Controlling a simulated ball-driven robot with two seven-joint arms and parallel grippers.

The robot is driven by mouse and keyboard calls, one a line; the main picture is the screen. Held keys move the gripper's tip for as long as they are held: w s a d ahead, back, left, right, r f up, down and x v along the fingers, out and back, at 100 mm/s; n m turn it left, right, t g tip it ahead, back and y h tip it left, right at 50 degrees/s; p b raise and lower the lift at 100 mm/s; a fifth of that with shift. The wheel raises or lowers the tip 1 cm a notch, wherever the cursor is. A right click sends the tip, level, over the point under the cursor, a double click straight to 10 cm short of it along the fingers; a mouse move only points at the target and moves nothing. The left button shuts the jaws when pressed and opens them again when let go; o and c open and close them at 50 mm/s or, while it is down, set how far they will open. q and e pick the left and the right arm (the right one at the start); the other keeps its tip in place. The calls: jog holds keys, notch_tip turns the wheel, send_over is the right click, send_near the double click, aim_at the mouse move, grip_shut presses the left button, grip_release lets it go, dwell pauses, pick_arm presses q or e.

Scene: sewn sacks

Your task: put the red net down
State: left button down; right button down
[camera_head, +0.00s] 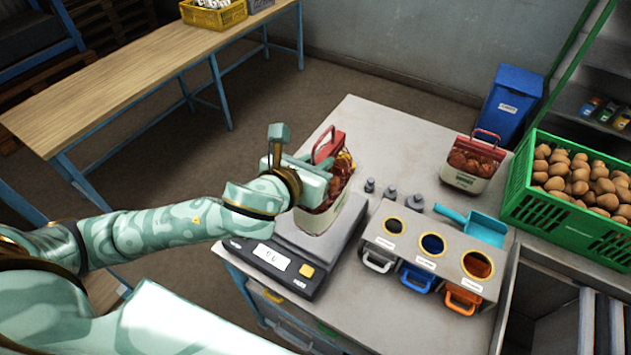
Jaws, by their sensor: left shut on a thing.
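A red net (343,172) of round produce with a red top, handle and pale label is at the scale (310,245). My left gripper (322,172) is shut on it near its top and hides part of it. The net is upright over the scale's pan; I cannot tell whether its base touches the pan. The display is lit, its digits too small to read surely. A second, similar red net (470,163) stands apart at the back right of the table. My right gripper is not in view.
Several small grey weights (390,193) stand right of the scale. Beyond are a grey holder (425,240) with three round openings, a blue scoop (480,226) and a green crate (570,222) of brown produce. The table's back (390,130) is clear.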

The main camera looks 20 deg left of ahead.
pick_arm(q)
jog(key=shift+w+r, duration=0.3)
jog(key=shift+w, duration=0.1)
jog(key=w+a+f+b, duration=0.1)
jog(key=w+a+f, duration=0.7)
jog(key=a+f, duration=0.3)
jog(key=shift+f, duration=1)
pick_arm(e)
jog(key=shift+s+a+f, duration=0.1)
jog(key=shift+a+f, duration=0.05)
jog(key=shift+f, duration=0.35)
pick_arm(q)
jog(key=shift+a+f+b, duration=0.1)
jog(key=shift+f+b, duration=0.05)
jog(key=shift+b, duration=0.15)
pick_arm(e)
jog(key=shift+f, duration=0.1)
